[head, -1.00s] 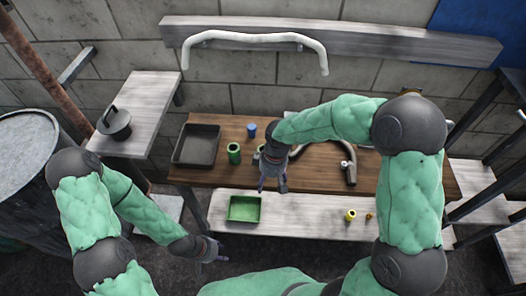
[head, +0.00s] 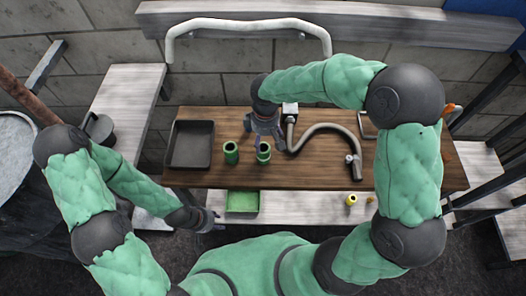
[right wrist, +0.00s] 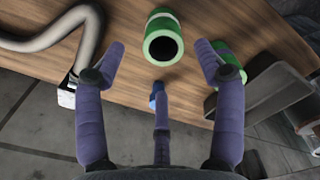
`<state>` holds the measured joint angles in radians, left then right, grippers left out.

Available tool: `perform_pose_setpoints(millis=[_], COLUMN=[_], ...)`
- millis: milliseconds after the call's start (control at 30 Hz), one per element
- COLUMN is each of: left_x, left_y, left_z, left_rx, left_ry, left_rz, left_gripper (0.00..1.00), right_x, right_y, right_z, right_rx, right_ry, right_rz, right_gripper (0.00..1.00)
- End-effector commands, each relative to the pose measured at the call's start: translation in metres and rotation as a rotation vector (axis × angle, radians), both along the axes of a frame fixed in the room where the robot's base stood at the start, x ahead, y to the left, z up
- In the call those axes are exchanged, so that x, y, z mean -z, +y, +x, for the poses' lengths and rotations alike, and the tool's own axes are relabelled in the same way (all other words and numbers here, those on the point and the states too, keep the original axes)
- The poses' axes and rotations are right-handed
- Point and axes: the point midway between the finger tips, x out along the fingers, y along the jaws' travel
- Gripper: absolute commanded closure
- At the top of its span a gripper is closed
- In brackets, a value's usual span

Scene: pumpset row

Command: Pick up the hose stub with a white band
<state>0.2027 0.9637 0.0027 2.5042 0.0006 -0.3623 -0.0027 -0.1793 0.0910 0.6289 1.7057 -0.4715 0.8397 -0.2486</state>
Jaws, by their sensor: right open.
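Two green hose stubs stand upright side by side on the wooden table, a left one (head: 231,153) and a right one (head: 263,154). In the right wrist view the nearer stub (right wrist: 163,38) lies between my fingers, its open dark end facing the camera. The other stub (right wrist: 229,60) is partly behind a finger. My right gripper (head: 264,135) is open and empty, just behind and above the right stub. My left gripper (head: 211,220) is off the table's front left; its jaws are unclear.
A dark tray (head: 191,145) stands left of the stubs. A grey bent hose (head: 325,128) lies right. A blue item (right wrist: 156,98) is partly hidden behind my middle finger. A green tray (head: 242,202) and a yellow ring (head: 352,199) are on the front shelf.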

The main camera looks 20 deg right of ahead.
Motion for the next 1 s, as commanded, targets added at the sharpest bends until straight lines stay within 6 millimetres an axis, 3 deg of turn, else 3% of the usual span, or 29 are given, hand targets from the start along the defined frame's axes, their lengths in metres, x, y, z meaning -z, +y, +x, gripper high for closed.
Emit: perform_pose_setpoints(millis=[367, 633, 900, 1000], left_x=[0.007, 0.017, 0.017, 0.017], left_y=[0.0, 0.0, 0.0, 0.0], left_z=[0.001, 0.001, 0.001, 0.001], left_rx=[0.0, 0.0, 0.0, 0.0], left_ry=[-0.001, -0.001, -0.001, -0.001], left_rz=[0.0, 0.0, 0.0, 0.0], left_gripper=[0.6, 0.6, 0.6, 0.6], right_x=[0.027, 0.063, 0.067, 0.067], right_y=[0.002, 0.004, 0.005, 0.005], right_z=[0.0, 0.0, 0.001, 0.001], right_rx=[-0.001, 0.0, 0.0, 0.0], right_ry=[0.001, 0.002, -0.001, -0.001], right_rz=[0.0, 0.001, 0.001, 0.001], right_gripper=[0.3, 0.3, 0.3, 0.56])
